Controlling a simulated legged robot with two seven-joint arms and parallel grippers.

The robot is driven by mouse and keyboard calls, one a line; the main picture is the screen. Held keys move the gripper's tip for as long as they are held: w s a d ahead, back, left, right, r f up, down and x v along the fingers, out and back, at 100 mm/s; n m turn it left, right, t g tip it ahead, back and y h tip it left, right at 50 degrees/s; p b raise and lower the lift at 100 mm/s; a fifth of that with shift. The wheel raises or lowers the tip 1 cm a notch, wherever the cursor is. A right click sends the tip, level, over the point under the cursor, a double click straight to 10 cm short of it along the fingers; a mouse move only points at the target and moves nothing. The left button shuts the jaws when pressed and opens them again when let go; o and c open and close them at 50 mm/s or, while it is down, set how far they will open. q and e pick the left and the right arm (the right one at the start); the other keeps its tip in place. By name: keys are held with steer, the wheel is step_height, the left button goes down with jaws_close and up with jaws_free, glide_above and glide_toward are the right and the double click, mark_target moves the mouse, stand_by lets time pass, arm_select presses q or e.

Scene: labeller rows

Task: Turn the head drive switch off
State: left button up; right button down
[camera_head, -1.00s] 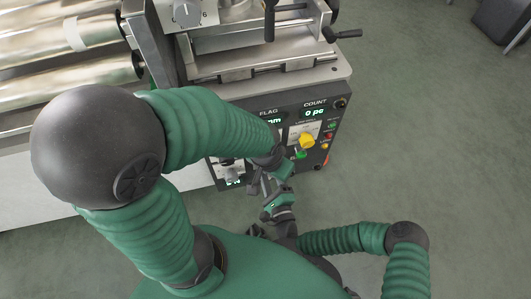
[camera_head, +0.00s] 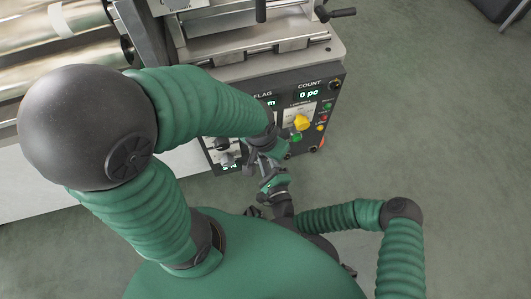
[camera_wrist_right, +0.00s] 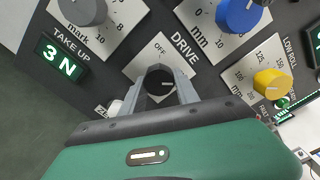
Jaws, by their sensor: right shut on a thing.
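In the head view my right gripper (camera_head: 264,171) is at the lower part of the dark panel. My left gripper (camera_head: 263,146) is close above it there, and its fingers are too small and overlapped to read. The switch is hidden in the head view.
The dark control panel (camera_head: 327,101) also carries a blue knob (camera_wrist_right: 238,14), a yellow knob (camera_wrist_right: 272,83) and a grey knob (camera_wrist_right: 84,10) with a green "3 N" display (camera_wrist_right: 60,57) below it. Metal rollers (camera_head: 60,55) lie at the left.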

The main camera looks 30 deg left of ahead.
steer(key=shift+s, duration=0.15)
steer(key=n+p, duration=0.2)
steer(key=n, duration=0.2)
steer(key=shift+r+p, duration=0.15)
steer(key=shift+p, duration=0.25)
steer(key=n+p, duration=0.3)
steer(key=n, duration=0.2)
steer(key=shift+s+n, duration=0.15)
steer(key=shift+n, duration=0.25)
steer(key=shift+s+n+p, duration=0.1)
steer(key=shift+n+p, duration=1.75)
steer(key=shift+n, duration=2.15)
steer(key=c, duration=1)
jaws_free()
steer(key=shift+c, duration=0.2)
steer(key=shift+o, duration=0.7)
